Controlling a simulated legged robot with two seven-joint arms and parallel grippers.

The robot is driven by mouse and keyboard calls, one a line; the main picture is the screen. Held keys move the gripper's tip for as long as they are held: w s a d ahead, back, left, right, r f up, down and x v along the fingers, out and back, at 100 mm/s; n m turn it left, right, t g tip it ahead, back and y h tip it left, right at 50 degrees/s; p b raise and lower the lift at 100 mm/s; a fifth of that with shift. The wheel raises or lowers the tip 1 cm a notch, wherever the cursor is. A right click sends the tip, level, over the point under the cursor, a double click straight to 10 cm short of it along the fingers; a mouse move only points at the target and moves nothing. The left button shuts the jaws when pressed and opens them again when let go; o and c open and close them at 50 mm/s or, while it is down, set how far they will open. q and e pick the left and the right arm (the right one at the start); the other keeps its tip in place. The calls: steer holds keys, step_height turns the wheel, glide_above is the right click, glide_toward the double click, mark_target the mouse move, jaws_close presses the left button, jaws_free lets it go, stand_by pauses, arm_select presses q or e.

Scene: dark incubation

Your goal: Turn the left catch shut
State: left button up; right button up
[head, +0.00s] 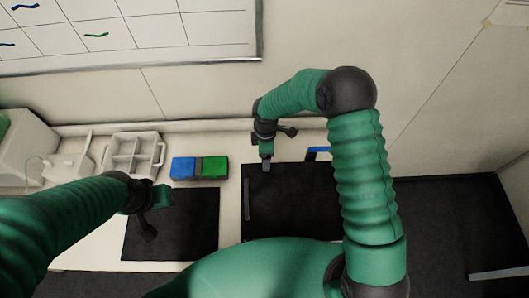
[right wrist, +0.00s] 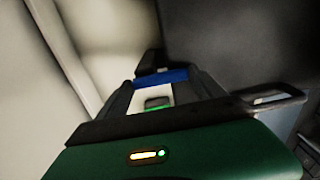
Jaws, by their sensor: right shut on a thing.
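A dark flat-topped box or panel (head: 295,205) lies on the counter to the right of centre, with a grey bar (head: 247,200) along its left side. A blue catch (head: 318,152) shows at its far edge, right of my right gripper. My right gripper (head: 265,166) points down at the far left part of this edge. In the right wrist view, its dark fingers are closed around a blue piece (right wrist: 161,77), which looks like the left catch; the fingers hide much of it. My left gripper (head: 164,196) is over the black mat, apart from the box; its fingertips are unclear.
The black mat (head: 190,235) lies left of the box. Behind it are blue (head: 184,168) and green (head: 215,167) blocks and a white divided caddy (head: 132,153). A white device (head: 25,150) stands far left. The wall rises behind the counter.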

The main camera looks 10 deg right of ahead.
steer(key=shift+w+d+r, duration=0.1)
steer(key=shift+w+r, duration=0.1)
steer(key=shift+w, duration=0.05)
steer(key=o, duration=1.2)
steer(key=shift+c, duration=0.2)
steer(key=shift+o, duration=1)
steer(key=shift+s+f, duration=0.1)
steer(key=shift+s, duration=0.05)
steer(key=shift+r, duration=0.45)
step_height(320, 180, up, 16)
steer(key=b, duration=0.4)
steer(key=shift+f, duration=0.15)
